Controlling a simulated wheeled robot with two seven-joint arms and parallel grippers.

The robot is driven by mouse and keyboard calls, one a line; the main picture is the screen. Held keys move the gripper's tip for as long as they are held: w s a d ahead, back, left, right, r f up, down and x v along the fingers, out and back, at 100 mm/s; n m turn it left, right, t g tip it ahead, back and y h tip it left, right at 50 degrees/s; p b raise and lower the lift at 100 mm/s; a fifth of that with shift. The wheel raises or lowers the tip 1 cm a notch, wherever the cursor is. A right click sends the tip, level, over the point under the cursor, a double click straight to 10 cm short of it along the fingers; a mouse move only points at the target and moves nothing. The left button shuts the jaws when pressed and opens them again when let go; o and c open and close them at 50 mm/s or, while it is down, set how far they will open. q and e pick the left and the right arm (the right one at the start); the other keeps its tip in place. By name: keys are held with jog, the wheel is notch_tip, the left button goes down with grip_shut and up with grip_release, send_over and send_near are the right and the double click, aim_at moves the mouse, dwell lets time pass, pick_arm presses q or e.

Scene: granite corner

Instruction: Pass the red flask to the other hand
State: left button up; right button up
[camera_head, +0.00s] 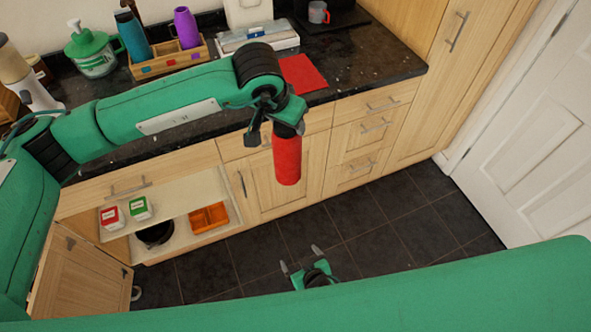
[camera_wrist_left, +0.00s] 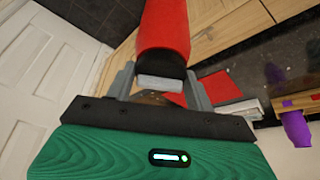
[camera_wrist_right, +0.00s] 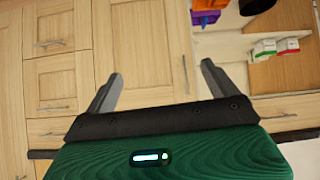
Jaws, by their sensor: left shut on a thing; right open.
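The red flask (camera_head: 287,160) hangs upright below my left gripper (camera_head: 283,126), in front of the counter's cabinet doors. In the left wrist view the flask (camera_wrist_left: 163,30) sits with its grey end between the two fingers of my left gripper (camera_wrist_left: 160,88), which is shut on it. My right gripper (camera_head: 301,262) is lower, over the dark floor, below the flask and apart from it. In the right wrist view my right gripper (camera_wrist_right: 160,85) has its fingers spread with nothing between them. The flask does not show in that view.
The dark counter (camera_head: 350,65) holds a red mat (camera_head: 302,74), a wooden caddy (camera_head: 168,62) with a teal bottle and a purple bottle (camera_head: 187,28), and a green-lidded jar (camera_head: 92,52). An open cupboard below holds small boxes and an orange tray (camera_head: 209,218). Free floor lies at right.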

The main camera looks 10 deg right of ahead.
jog(key=w+a+r+t, duration=0.1)
jog(key=w+r+t, duration=0.15)
jog(key=r, duration=0.75)
jog(key=w+a+r+t, duration=0.2)
jog(key=w+r, duration=0.2)
jog(key=r, duration=0.6)
jog(key=m+t, duration=0.2)
jog(key=t, duration=0.2)
send_near(287, 154)
jog(key=w+r, duration=0.3)
jog(key=shift+g+h, duration=0.25)
jog(key=shift+h, duration=0.05)
jog(key=w, duration=0.4)
jog(key=w+a, duration=0.1)
jog(key=w, duration=0.3)
jog(key=w+a, duration=0.1)
jog(key=w, duration=0.3)
jog(key=shift+w+f, duration=0.1)
jog(key=shift+f, duration=0.15)
pick_arm(q)
jog(key=shift+r, duration=0.1)
pick_arm(e)
jog(key=c, duration=1.3)
pick_arm(q)
jog(key=o, duration=1.4)
pick_arm(e)
jog(key=shift+a+r, duration=0.1)
pick_arm(q)
jog(key=o, duration=0.3)
